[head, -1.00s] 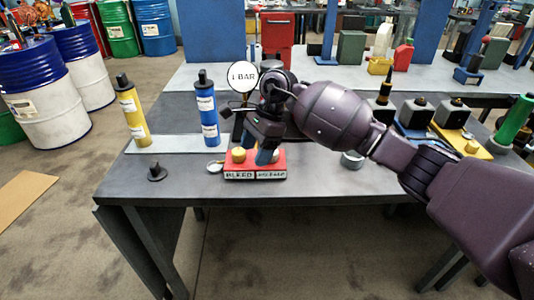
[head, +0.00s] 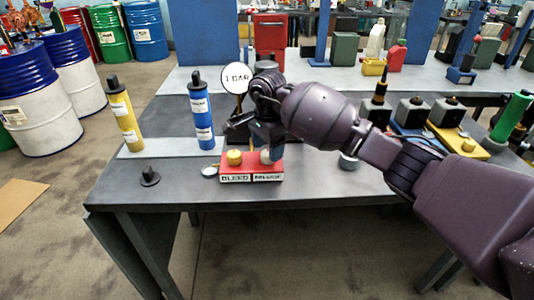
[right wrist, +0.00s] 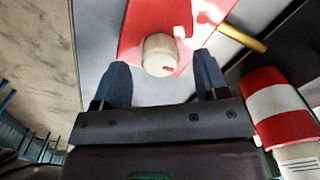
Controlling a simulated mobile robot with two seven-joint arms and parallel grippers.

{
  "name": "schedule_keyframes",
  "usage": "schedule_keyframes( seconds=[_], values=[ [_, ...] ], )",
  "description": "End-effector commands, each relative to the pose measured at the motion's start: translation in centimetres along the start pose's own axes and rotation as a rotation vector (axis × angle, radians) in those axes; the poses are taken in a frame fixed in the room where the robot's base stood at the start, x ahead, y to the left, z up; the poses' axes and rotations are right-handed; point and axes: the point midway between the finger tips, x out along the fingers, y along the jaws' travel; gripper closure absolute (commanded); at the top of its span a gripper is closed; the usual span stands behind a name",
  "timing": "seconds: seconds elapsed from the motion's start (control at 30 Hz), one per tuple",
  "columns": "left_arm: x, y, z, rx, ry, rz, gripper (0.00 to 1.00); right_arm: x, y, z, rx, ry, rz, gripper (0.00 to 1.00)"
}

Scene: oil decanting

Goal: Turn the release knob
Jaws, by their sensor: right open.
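A red box (head: 236,177) stands on the dark table, with a BLEED label at left and a RELEASE label at right. The pale release knob (head: 266,157) is on its right half and a yellow knob (head: 234,157) on its left half. My right gripper (head: 270,148) is over the release knob, partly hidden by its own wrist. In the right wrist view the cream release knob (right wrist: 159,56) lies between the two dark blue fingers of my open right gripper (right wrist: 162,72), with a gap on each side. My left gripper is out of view.
A round gauge sign reading 1 BAR (head: 236,79) stands behind the box. A blue cylinder (head: 201,118) and a yellow cylinder (head: 125,122) stand to the left. A small black knobbed piece (head: 149,176) lies near the table's left front.

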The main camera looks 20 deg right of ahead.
Motion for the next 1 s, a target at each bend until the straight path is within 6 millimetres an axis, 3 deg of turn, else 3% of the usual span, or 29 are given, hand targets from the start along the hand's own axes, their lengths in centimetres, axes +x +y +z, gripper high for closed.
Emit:
schedule_keyframes(
  seconds=[0.2,0.57,0.87,1.0],
  values=[
    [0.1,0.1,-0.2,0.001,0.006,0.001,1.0,2.0,0.0,0.0,0.001,0.0,0.001,0.33],
    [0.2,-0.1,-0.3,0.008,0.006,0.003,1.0,2.2,0.0,0.0,0.0,0.001,-0.001,0.33],
    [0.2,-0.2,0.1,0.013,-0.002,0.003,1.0,2.2,0.0,0.0,0.001,0.0,0.0,0.79],
    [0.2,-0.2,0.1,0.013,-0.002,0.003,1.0,2.2,0.0,0.0,0.003,0.001,0.0,0.82]
  ],
)
